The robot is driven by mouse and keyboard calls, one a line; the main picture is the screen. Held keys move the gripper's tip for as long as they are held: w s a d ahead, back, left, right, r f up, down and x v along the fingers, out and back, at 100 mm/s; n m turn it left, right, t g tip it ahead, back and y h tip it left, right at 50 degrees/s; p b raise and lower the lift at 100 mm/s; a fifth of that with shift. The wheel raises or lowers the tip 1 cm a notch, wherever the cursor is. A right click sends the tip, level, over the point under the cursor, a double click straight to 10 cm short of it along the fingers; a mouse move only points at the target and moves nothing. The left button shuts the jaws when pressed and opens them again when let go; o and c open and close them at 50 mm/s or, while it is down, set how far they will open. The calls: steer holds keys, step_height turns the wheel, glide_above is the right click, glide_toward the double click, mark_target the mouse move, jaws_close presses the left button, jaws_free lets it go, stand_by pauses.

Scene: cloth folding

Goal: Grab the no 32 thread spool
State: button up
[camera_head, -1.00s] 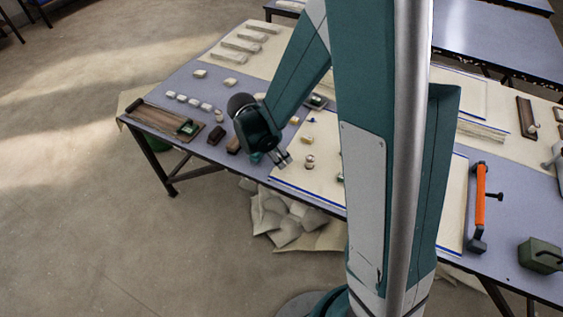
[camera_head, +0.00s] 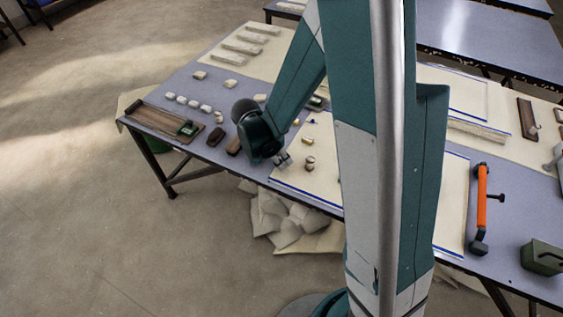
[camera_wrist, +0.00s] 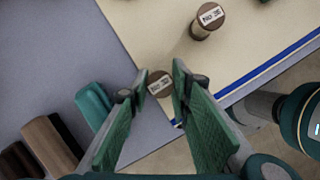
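Two brown-capped spools with white printed labels show in the wrist view. One spool (camera_wrist: 159,86) stands between my fingertips, near the corner of the cream cloth; its label looks like "No 32", but the print is small. The other spool (camera_wrist: 207,18) stands farther up on the cloth, and its last digit is unclear. My gripper (camera_wrist: 159,76) is open, with one green-padded finger on each side of the nearer spool. I cannot tell whether the pads touch it. In the head view, my gripper (camera_head: 283,161) is low over the cloth, left of a visible spool (camera_head: 309,163).
The cream cloth (camera_head: 295,186) has a blue edge line. Left of my fingers lie a teal block (camera_wrist: 93,104) and a brown block (camera_wrist: 50,144). Several small pale pieces and a wooden board (camera_head: 160,120) lie farther left. An orange-handled tool (camera_head: 482,200) lies at the right.

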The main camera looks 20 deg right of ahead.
mark_target(281, 158)
steer(key=shift+c, duration=0.6)
steer(key=shift+r+p, duration=1.45)
steer(key=shift+r, duration=3.55)
